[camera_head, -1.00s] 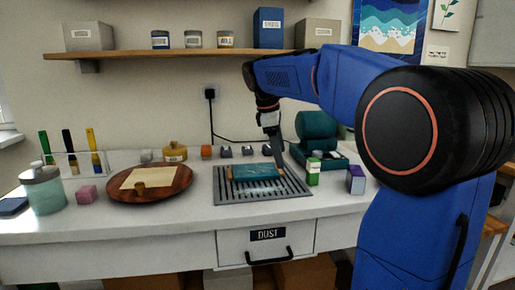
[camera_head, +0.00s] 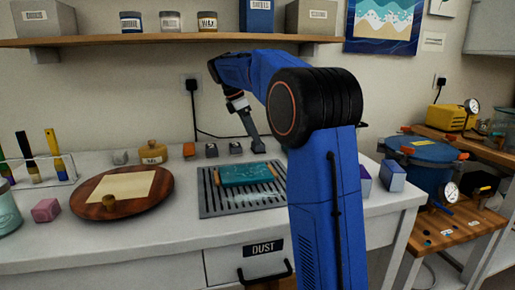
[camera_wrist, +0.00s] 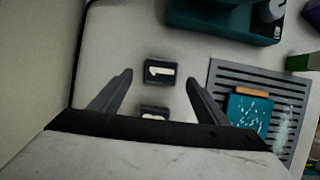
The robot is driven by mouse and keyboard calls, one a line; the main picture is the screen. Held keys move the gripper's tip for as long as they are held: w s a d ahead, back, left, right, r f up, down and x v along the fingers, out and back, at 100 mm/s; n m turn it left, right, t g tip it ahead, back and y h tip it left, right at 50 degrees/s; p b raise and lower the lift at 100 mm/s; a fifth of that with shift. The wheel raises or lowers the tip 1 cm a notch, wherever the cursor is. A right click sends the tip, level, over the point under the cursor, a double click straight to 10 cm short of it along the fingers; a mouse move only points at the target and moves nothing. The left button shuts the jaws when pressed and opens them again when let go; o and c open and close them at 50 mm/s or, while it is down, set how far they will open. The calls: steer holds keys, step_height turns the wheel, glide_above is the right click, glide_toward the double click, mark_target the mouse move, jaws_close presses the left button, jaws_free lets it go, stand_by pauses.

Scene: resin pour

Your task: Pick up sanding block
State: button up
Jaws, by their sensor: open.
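Small dark blocks with pale labels stand in a row at the back of the white bench (camera_head: 60,240). In the wrist view, one dark labelled block (camera_wrist: 150,79) shows between my spread fingers, and a second (camera_wrist: 146,107) is partly hidden by my gripper's body. Two of the row show left of my gripper in the head view: one block (camera_head: 211,150) and another (camera_head: 235,147). An orange block (camera_head: 189,150) stands at the row's left end. I cannot tell which is the sanding block. My gripper (camera_wrist: 159,76) is open and empty, above the row; it also shows in the head view (camera_head: 258,147).
A teal board (camera_head: 245,174) lies on a slatted grey grate (camera_head: 212,205) in front of the row. A round wooden tray (camera_head: 82,206) and pink block (camera_head: 46,210) are at left. A teal machine (camera_wrist: 220,20) stands close by in the wrist view.

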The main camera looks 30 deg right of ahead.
steer(key=shift+x, duration=2.1)
steer(key=shift+s, duration=0.1)
steer(key=c, duration=1.1)
steer(key=shift+c, duration=0.2)
steer(key=shift+r, duration=0.1)
steer(key=shift+s+r, duration=0.2)
steer(key=shift+r, duration=0.3)
step_height(320, 180, up, 6)
steer(key=shift+f, duration=0.2)
steer(key=shift+s+a+r, duration=0.1)
steer(key=shift+r, duration=0.1)
steer(key=s+a, duration=0.1)
steer(key=s, duration=0.5)
steer(key=s+a, duration=0.2)
steer(key=s, duration=0.4)
steer(key=s+a, duration=0.2)
steer(key=s, duration=0.4)
steer(key=shift+s+a, duration=0.2)
steer(key=shift+s, duration=0.1)
